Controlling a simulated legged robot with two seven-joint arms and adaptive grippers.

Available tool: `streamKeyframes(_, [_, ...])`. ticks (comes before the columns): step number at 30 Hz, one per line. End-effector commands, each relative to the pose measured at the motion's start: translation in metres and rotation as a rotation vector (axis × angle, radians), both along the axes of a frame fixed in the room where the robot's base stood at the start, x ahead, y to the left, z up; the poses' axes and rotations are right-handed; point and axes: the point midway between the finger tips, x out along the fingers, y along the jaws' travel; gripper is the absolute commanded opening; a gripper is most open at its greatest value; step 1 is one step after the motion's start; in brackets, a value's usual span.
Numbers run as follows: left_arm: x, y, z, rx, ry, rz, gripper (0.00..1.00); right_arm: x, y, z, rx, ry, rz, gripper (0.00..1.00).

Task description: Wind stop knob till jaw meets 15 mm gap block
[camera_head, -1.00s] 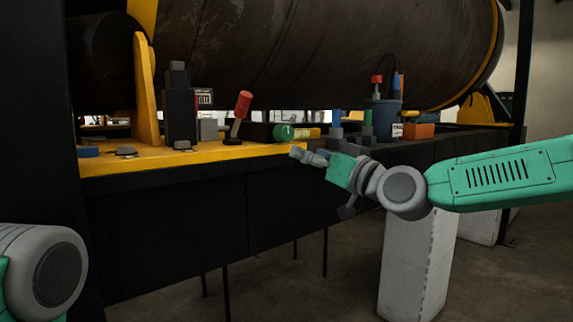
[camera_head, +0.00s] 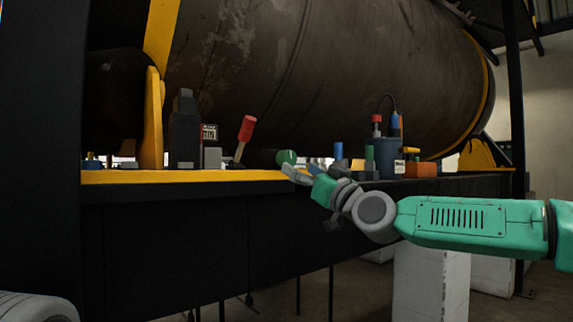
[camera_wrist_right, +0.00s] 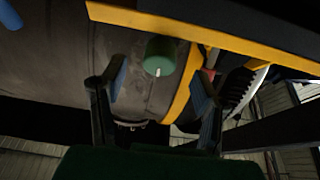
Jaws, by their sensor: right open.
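The green knob (camera_head: 286,157) faces me at the front edge of the yellow-topped shelf, with a small white mark. In the right wrist view the green knob (camera_wrist_right: 160,55) is between the finger lines, beyond the fingertips. My right gripper (camera_head: 291,172) is just below and in front of it, apart from it. In the right wrist view my right gripper (camera_wrist_right: 160,78) is open and empty. A grey block (camera_head: 212,158) stands left of the knob, beside a black upright device with a display (camera_head: 209,133). I cannot make out the jaw or a labelled gap block. My left gripper is out of view.
A red-handled lever (camera_head: 246,128) leans up left of the knob. To the right stand blue and green-topped posts, a blue cup (camera_head: 384,155) of tools and an orange block (camera_head: 420,169). The large tank (camera_head: 300,75) fills the back.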

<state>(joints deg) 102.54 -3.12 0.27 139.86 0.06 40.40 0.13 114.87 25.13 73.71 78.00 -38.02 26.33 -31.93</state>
Motion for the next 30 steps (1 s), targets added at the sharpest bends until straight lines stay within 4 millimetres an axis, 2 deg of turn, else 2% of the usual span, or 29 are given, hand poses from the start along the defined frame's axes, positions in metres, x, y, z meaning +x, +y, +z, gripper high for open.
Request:
streamKeyframes(3, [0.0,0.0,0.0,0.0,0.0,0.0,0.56,0.016,0.013,0.008,0.001,-0.001,0.0,0.56])
streamKeyframes(9, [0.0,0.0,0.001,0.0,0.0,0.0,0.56,0.036,0.026,0.018,0.001,0.0,0.001,0.56])
streamKeyframes(16, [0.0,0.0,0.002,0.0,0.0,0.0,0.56,0.045,0.032,0.022,0.002,0.001,0.0,0.56])
streamKeyframes(25, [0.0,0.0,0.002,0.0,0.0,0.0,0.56,0.046,0.033,0.023,0.0,0.001,0.0,0.56])
streamKeyframes(29, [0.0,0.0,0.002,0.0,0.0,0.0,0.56,0.046,0.033,0.023,0.0,0.001,0.0,0.1])
streamKeyframes(30, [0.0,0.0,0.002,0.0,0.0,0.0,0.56,0.046,0.033,0.023,0.0,0.002,-0.001,0.06])
